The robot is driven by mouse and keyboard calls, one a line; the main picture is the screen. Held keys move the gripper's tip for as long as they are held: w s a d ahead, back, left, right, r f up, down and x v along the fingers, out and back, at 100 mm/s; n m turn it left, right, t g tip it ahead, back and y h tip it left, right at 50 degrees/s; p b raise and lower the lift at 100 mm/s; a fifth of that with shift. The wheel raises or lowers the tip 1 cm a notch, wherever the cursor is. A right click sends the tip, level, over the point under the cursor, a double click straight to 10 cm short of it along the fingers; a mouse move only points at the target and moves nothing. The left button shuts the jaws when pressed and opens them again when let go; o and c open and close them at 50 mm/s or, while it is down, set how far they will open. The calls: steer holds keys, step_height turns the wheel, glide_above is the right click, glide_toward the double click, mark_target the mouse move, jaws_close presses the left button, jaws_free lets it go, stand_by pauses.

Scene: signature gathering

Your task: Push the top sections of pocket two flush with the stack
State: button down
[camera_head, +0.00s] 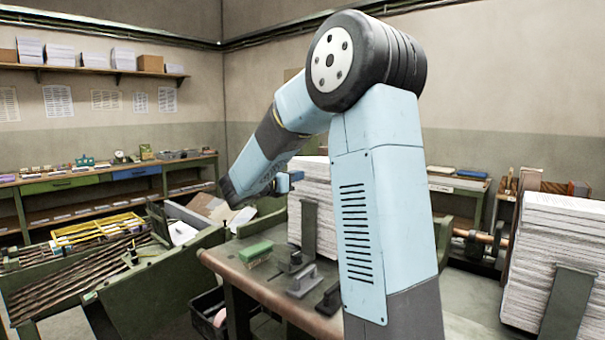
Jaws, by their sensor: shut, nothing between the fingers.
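My gripper (296,177) shows small at the end of my blue arm, close to the left side of a tall white paper stack (316,172). It is shut with nothing in it. I cannot tell whether it touches the stack. This stack stands behind a dark upright plate (309,228), partly hidden by my arm. Another tall stack of sections (563,232) stands at the right behind a grey plate (573,303). I cannot tell which pocket is pocket two, nor see any top sections standing out.
A wooden-edged table (235,275) carries a green block (255,250) and dark metal blocks (302,282). A green machine with long rods (75,278) fills the left. A workbench (100,175) lines the back wall. Rollers (480,240) stand at the right.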

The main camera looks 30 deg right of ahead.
steer(key=shift+v, duration=1.65)
steer(key=shift+d, duration=0.1)
steer(key=s+a+f+m+g+y, duration=0.1)
steer(key=s+m+g+y, duration=0.15)
steer(key=s+m, duration=0.6)
steer(key=s+a+f+m+g+y, duration=0.1)
steer(key=s+f+m+g+y, duration=0.2)
steer(key=s, duration=1)
steer(key=s+a+f+m+t+y, duration=0.2)
steer(key=s+a+m+t+y, duration=0.2)
steer(key=s+a+m+y, duration=0.6)
steer(key=s+m+y, duration=0.1)
steer(key=s, duration=0.2)
steer(key=shift+a+f, duration=0.35)
